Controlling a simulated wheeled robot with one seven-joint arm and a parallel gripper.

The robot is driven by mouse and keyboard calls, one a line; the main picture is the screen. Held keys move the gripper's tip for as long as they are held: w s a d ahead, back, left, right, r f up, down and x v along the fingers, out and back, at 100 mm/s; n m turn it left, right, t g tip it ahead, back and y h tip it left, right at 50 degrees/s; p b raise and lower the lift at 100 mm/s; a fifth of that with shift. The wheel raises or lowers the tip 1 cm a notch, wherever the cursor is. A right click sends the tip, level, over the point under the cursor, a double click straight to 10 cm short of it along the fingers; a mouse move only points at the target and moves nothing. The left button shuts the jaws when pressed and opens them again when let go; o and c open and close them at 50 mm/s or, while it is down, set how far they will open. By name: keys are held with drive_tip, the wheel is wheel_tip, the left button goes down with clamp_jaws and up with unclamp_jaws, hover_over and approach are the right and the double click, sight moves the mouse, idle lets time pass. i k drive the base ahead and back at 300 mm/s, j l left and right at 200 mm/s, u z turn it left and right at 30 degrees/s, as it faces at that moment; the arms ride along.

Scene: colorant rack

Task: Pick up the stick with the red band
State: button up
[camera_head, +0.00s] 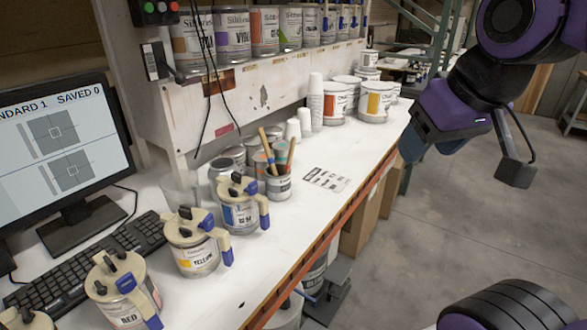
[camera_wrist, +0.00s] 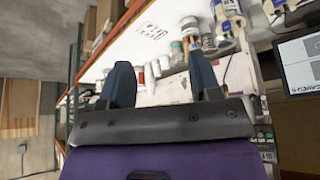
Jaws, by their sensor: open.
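Several wooden stir sticks (camera_head: 265,142) stand upright, slightly fanned, in a small open can (camera_head: 279,187) on the white bench. Their painted parts look teal and reddish, but I cannot tell for certain which stick carries the red band. The can also shows small in the wrist view (camera_wrist: 193,42), beyond my fingers, with the sticks too small to tell apart. My gripper (camera_head: 412,146) is raised to the right of the bench, well apart from the can. In the wrist view its two dark fingers (camera_wrist: 161,78) are spread, with nothing between them.
Lidded paint cans, including a blue one (camera_head: 240,208) and a yellow one (camera_head: 192,245), stand left of the stick can. White cups (camera_head: 315,100) and larger tubs (camera_head: 375,102) stand behind. A shelf (camera_head: 260,80) of colorant cans overhangs the back. The bench front by a printed card (camera_head: 326,179) is clear.

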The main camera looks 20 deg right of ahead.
sight(292, 141)
drive_tip(key=j+u, duration=0.15)
drive_tip(key=u, duration=2.1)
drive_tip(key=l+z, duration=0.15)
drive_tip(key=z, duration=2.1)
drive_tip(key=i+l+u, duration=0.25)
drive_tip(key=u, duration=0.25)
drive_tip(key=l, duration=0.05)
